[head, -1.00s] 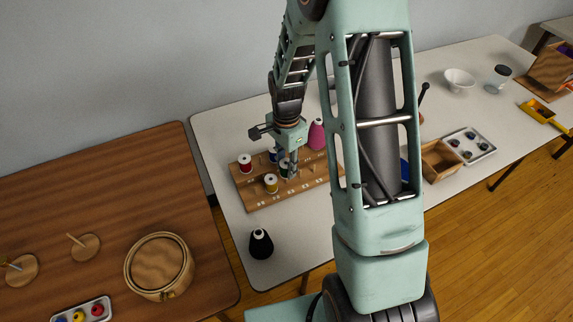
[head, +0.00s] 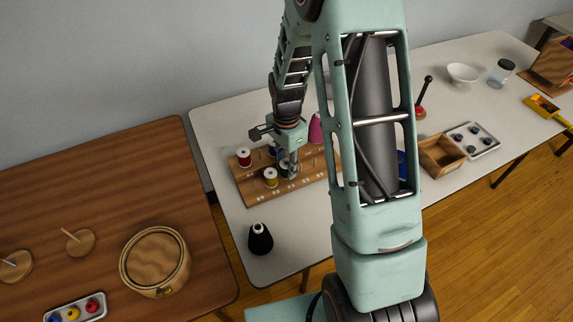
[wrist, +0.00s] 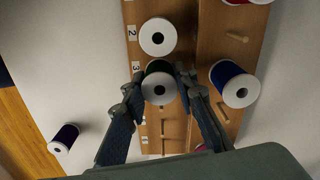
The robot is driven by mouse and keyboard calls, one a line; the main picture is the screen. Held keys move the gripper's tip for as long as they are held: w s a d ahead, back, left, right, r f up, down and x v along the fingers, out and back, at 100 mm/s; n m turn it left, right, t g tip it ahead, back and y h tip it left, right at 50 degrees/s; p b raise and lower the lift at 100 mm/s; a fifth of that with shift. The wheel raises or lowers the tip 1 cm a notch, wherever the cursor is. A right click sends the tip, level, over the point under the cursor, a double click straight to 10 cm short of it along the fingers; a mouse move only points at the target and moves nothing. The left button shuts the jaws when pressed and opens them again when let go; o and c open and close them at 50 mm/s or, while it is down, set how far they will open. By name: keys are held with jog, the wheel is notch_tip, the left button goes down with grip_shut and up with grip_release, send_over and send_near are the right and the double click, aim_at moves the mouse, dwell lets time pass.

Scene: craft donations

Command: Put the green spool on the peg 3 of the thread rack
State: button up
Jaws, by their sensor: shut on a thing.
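The green spool (wrist: 155,69) has a white top flange and sits between my fingertips beside the label 3 in the wrist view; it also shows low at the rack in the head view (head: 284,170). My gripper (wrist: 159,88) is shut on it; it also shows in the head view (head: 290,172). The spool's underside and peg 3 are hidden, so I cannot tell how far the peg is inside it. The thread rack (head: 252,195) is a wooden stepped board with numbered labels. A yellow spool (head: 270,178) stands beside the green one, at label 2.
On the back row stand a red spool (head: 244,157) and a blue spool (wrist: 232,80). Another blue spool (wrist: 64,139) is on the table off the rack's front. A black cone (head: 260,239) stands in front; a pink cone (head: 315,128) stands behind.

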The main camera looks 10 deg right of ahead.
jog(key=shift+f, duration=0.35)
jog(key=o, duration=1)
jog(key=shift+w+r, duration=0.15)
jog(key=shift+r, duration=0.45)
notch_tip(320, 180, up, 11)
jog(key=shift+f, duration=0.1)
